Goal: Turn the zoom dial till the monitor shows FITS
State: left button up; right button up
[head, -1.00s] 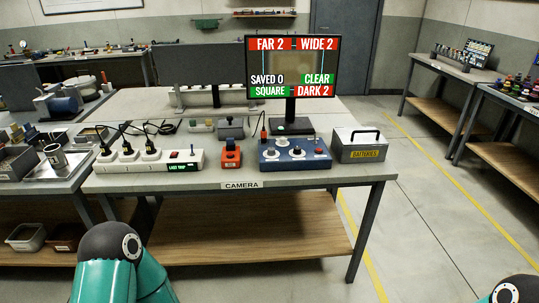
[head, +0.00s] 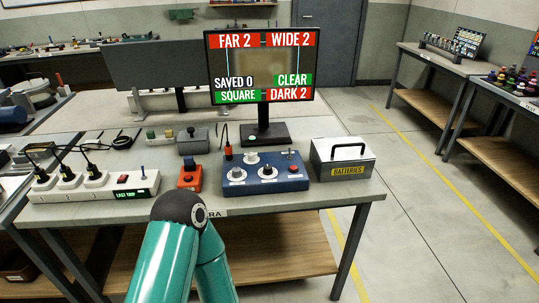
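The monitor (head: 262,60) stands at the back of the camera bench. It reads FAR 2, WIDE 2 and DARK 2 in red, SQUARE and CLEAR in green, and SAVED 0. A blue control box (head: 263,184) stands in front of it with pale round dials and a red button (head: 291,155). Which dial is the zoom dial cannot be read. A teal arm link of mine with a dark joint shows at the bottom, in front of the bench edge. Neither gripper is in the picture.
A grey batteries case (head: 342,171) stands right of the blue box. Open floor (head: 420,210) lies right of the bench.

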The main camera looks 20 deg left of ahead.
aim_at(237, 173)
jog(key=u, duration=0.05)
jog(key=i, duration=0.9)
jog(key=u, duration=0.6)
